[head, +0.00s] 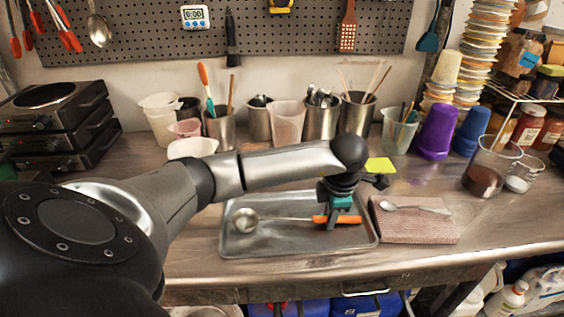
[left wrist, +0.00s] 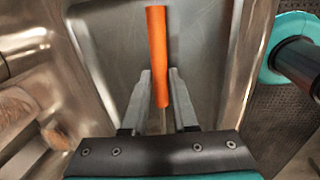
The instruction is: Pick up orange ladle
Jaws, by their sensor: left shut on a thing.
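The ladle lies in a metal tray (head: 230,240), with its steel bowl (head: 245,219) at the left and its orange handle (head: 350,219) at the right. My left gripper (head: 333,224) reaches down over the tray and is shut on the ladle near the left end of the orange handle. In the left wrist view the orange handle (left wrist: 157,50) runs between the two fingers (left wrist: 160,95), with a little of the steel shaft below it. The ladle looks level and close to the tray floor; I cannot tell if it is lifted. My right gripper is not in view.
A folded cloth (head: 415,230) with a spoon (head: 415,208) lies right of the tray. Utensil pots (head: 320,120) and cups (head: 436,133) line the back. Beakers (head: 488,168) stand at the right, and stacked hot plates (head: 60,125) at the left.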

